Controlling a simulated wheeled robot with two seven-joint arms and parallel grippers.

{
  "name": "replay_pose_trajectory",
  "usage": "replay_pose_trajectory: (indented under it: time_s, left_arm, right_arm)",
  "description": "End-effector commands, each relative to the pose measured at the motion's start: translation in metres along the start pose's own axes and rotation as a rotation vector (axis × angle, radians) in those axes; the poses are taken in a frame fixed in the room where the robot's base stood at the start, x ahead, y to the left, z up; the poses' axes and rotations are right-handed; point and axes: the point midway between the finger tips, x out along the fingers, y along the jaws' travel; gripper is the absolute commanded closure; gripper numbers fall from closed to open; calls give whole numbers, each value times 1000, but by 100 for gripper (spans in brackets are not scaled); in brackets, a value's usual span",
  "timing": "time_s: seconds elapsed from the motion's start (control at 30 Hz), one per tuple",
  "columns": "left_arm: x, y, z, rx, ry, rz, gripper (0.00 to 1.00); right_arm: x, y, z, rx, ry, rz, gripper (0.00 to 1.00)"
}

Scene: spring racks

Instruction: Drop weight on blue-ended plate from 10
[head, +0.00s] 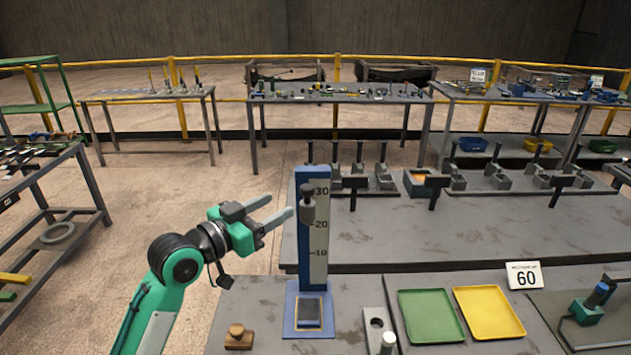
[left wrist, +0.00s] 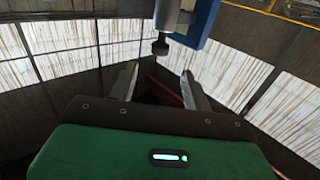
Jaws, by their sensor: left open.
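A blue drop stand (head: 312,175) with a scale marked 30, 20 and 10 stands upright on the near bench. A dark grey weight (head: 307,212) with a black top sits on its post, between the 20 and 30 marks. A dark plate (head: 308,313) lies on the stand's blue foot; I cannot make out blue ends on it. My left gripper (head: 277,207) is open and empty, just left of the weight and apart from it. In the left wrist view, the grey weight part with a dark knob (left wrist: 160,46) shows beyond the open fingers (left wrist: 160,84), beside the blue post (left wrist: 206,20).
A small wooden knobbed block (head: 238,338) lies left of the stand. Black-handled fixtures stand on the bench behind.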

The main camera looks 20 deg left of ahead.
Motion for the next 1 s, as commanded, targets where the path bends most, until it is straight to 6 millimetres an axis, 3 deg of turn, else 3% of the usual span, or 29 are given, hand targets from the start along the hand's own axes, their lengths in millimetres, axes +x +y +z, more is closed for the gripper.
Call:
replay_pose_trajectory:
  time_s: [0.1, 0.2, 0.5, 0.7, 0.97, 1.0]
  left_arm:
    - [28, 0, -6, -6, 2, 1, 51]
    - [50, 0, -6, -6, 1, 1, 51]
    - [100, 0, -3, -4, 0, 0, 51]
    - [111, 0, 0, -1, -1, 0, 51]
    - [112, 0, 0, -1, -1, 0, 51]
    - [112, 0, 0, -1, -1, 0, 56]
  right_arm:
    - [-16, -23, 21, 1, -29, -25, 100]
    - [-25, -26, 22, -1, -32, -28, 100]
    - [-40, 3, -17, 0, 18, 2, 100]
    - [-43, 4, -10, 0, 9, 3, 100]
    - [-44, -3, 5, -1, -11, -4, 100]
    - [-44, -4, 4, 0, -11, -6, 100]
